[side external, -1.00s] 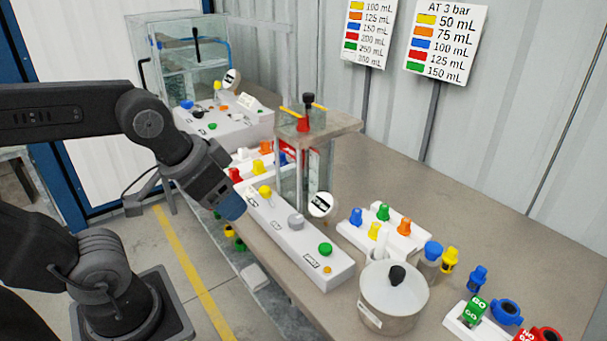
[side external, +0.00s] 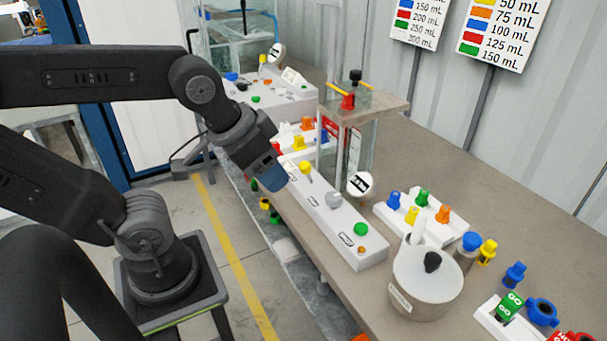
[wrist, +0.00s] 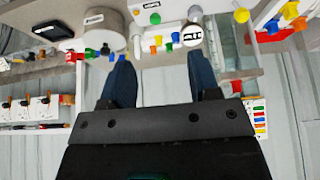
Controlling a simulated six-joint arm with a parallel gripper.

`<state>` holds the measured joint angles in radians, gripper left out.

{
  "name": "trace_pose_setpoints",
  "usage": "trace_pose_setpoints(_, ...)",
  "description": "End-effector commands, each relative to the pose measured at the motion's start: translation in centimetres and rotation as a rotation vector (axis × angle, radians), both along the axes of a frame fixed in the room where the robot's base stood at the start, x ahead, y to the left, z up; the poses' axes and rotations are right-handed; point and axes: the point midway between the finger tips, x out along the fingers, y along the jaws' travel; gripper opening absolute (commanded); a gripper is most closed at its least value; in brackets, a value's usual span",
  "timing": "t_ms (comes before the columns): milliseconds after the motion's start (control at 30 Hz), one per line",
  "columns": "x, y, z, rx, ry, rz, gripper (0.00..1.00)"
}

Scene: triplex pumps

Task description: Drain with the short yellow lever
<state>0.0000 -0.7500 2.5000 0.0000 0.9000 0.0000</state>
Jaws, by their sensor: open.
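A yellow-knobbed lever on a thin stem (side external: 305,167) stands at the far end of the long white control box (side external: 342,233). It is probably also the yellow knob at the upper right in the wrist view (wrist: 241,15). Thin yellow bars (side external: 366,87) show on top of the clear tank, beside a red cone. I cannot tell which is the short yellow lever. My gripper (side external: 271,181) is beside the box, left of the yellow knob and apart from it. In the wrist view its two blue fingers (wrist: 161,75) are apart with nothing between them.
The clear tank (side external: 372,150) and a round gauge (side external: 360,185) stand behind the box. A white pot (side external: 427,285) and a tray of coloured knobs (side external: 417,220) are to the right. A second white box (side external: 270,95) is at the back. Open floor lies left of the table.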

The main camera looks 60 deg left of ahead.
Motion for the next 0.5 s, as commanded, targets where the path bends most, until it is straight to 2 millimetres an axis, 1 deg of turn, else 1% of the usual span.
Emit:
trace_pose_setpoints(167, 0.2, 0.2, -0.1, 0.007, -0.004, 0.007, 0.56)
trace_pose_setpoints(267, 1.6, 1.8, -0.6, 0.050, -0.033, 0.047, 0.56)
trace_pose_setpoints(367, 4.2, 5.3, -1.5, 0.145, -0.097, 0.115, 0.56)
trace_pose_setpoints(400, 5.3, 7.1, -2.0, 0.193, -0.131, 0.138, 0.56)
trace_pose_setpoints(467, 6.9, 10.0, -2.8, 0.265, -0.181, 0.164, 0.56)
trace_pose_setpoints(500, 7.8, 11.8, -3.3, 0.310, -0.213, 0.167, 0.56)
